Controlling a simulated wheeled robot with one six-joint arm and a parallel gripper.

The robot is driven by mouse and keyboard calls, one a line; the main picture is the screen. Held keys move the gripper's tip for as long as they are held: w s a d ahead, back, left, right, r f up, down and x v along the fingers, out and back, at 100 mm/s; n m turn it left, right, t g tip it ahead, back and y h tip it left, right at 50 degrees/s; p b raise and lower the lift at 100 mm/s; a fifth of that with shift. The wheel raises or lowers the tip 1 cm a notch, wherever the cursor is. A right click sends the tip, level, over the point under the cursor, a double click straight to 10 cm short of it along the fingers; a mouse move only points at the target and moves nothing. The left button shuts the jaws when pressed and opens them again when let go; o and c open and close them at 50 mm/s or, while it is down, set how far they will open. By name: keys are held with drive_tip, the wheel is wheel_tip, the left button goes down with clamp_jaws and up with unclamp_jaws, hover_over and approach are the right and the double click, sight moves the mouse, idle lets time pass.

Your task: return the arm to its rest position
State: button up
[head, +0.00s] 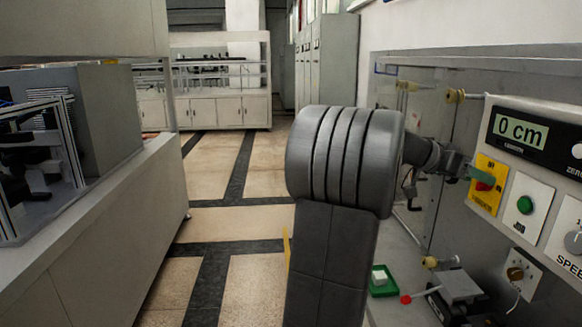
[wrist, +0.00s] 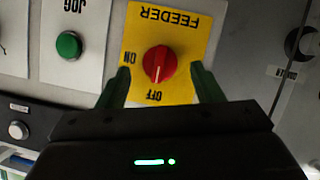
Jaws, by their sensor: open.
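My gripper (head: 478,174) is at the end of my arm, which reaches right to the control panel in the head view. In the wrist view my gripper (wrist: 159,70) is open, with its two dark green fingers apart on either side of the red feeder knob (wrist: 159,62). Nothing is clamped between them. The knob sits on a yellow FEEDER plate (wrist: 178,22) marked ON and OFF, which appears upside down. The yellow plate (head: 490,205) also shows in the head view, partly covered by my gripper. I cannot tell whether the fingers touch the knob.
A green JOG button (head: 525,205) and a "0 cm" display (head: 519,130) are close to my gripper. A clear panel (head: 425,95) stands behind my arm. A green tray (head: 383,284) with a white block lies below. Open floor (head: 215,225) extends left of my arm.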

drive_tip(key=shift+s+m+t+p, duration=0.25)
drive_tip(key=shift+m+t+p, duration=0.55)
drive_tip(key=shift+m, duration=0.3)
